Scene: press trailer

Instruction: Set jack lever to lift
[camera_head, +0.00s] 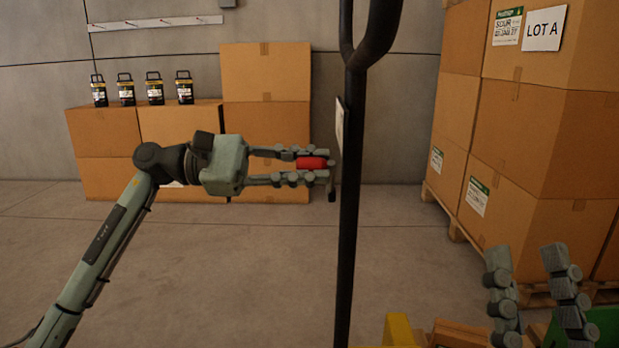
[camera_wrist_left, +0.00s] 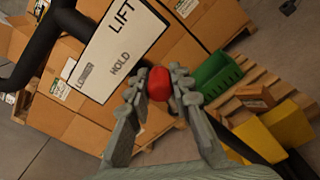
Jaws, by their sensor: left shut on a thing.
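The jack lever's red grip (camera_head: 311,163) lies between the fingers of my left gripper (camera_head: 318,164), which is shut on it. In the left wrist view the red grip (camera_wrist_left: 159,83) sits between both fingertips (camera_wrist_left: 160,88). The white label plate (camera_wrist_left: 117,50) beside it reads LIFT, HOLD and LOWER; in the head view the plate (camera_head: 340,125) is seen nearly edge-on, left of the black handle shaft (camera_head: 350,200). The grip is nearest the HOLD word in the wrist view, but I cannot tell the lever's exact setting. My right gripper (camera_head: 526,260) is open and empty at lower right.
Stacked cartons (camera_head: 540,140) stand on a pallet at right. More boxes (camera_head: 180,130) with several black lanterns (camera_head: 126,90) stand by the back wall. A yellow part (camera_head: 398,330) and a green crate (camera_wrist_left: 215,76) are low near the right side. The floor (camera_head: 250,270) between is clear.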

